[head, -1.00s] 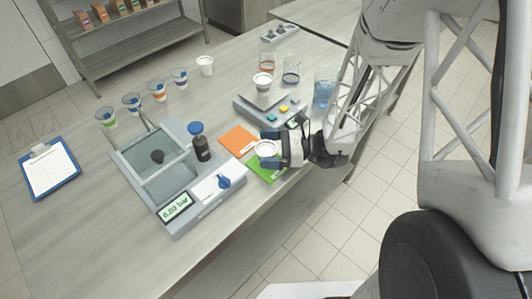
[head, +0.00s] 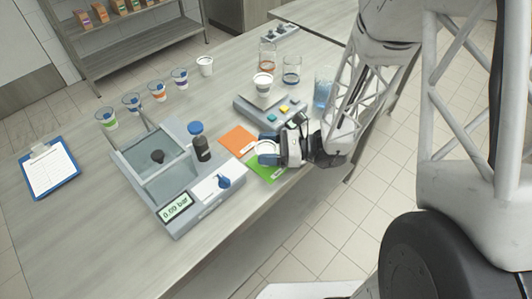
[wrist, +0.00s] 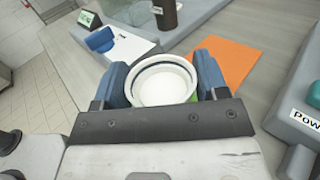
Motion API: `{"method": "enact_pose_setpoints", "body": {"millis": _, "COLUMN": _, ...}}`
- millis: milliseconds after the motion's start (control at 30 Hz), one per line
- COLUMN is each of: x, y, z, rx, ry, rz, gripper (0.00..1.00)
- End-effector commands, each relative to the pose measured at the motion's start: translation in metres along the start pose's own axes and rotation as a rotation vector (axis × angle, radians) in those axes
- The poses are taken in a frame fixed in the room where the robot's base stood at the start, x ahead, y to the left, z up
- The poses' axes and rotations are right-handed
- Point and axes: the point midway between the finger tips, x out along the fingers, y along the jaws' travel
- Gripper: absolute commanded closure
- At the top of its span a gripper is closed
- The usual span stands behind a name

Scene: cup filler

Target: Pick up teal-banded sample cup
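A white-rimmed cup (head: 266,148) is between the two blue fingers of my gripper (head: 268,149), over the green card. In the wrist view the same cup (wrist: 162,86) shows from above, with its round opening facing up. The fingers of my gripper (wrist: 163,84) press close on its left and right sides and look shut on it. The cup's side and any band on it are hidden, so I cannot tell its band colour. I cannot tell whether its base touches the card.
The green card (head: 272,172) and orange card (head: 238,140) lie beside the pressure unit (head: 206,205). A glass of blue liquid (head: 324,88) stands near my arm. Several banded cups line the back left.

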Motion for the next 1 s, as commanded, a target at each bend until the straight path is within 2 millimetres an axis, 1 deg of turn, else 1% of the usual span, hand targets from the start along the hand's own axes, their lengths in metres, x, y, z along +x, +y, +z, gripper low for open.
{"method": "enact_pose_setpoints", "body": {"millis": 33, "x": 0.0, "y": 0.0, "z": 0.0, "rx": 0.0, "ry": 0.0, "rz": 0.0, "gripper": 0.52}}
{"method": "enact_pose_setpoints", "body": {"millis": 67, "x": 0.0, "y": 0.0, "z": 0.0, "rx": 0.0, "ry": 0.0, "rz": 0.0, "gripper": 0.56}}
{"method": "enact_pose_setpoints", "body": {"millis": 100, "x": 0.0, "y": 0.0, "z": 0.0, "rx": 0.0, "ry": 0.0, "rz": 0.0, "gripper": 0.58}}
{"method": "enact_pose_setpoints", "body": {"millis": 367, "x": 0.0, "y": 0.0, "z": 0.001, "rx": 0.0, "ry": 0.0, "rz": 0.0, "gripper": 0.58}}
{"method": "enact_pose_setpoints", "body": {"millis": 567, "x": 0.0, "y": 0.0, "z": 0.006, "rx": -0.001, "ry": 0.0, "rz": 0.0, "gripper": 0.58}}
{"method": "enact_pose_setpoints", "body": {"millis": 767, "x": 0.0, "y": 0.0, "z": 0.021, "rx": -0.002, "ry": 0.0, "rz": 0.0, "gripper": 0.58}}
{"method": "enact_pose_setpoints", "body": {"millis": 900, "x": 0.0, "y": 0.0, "z": 0.038, "rx": -0.004, "ry": 0.0, "rz": 0.0, "gripper": 0.58}}
{"method": "enact_pose_setpoints", "body": {"millis": 1000, "x": -0.007, "y": 0.018, "z": 0.037, "rx": 0.001, "ry": 0.0, "rz": -0.001, "gripper": 0.58}}
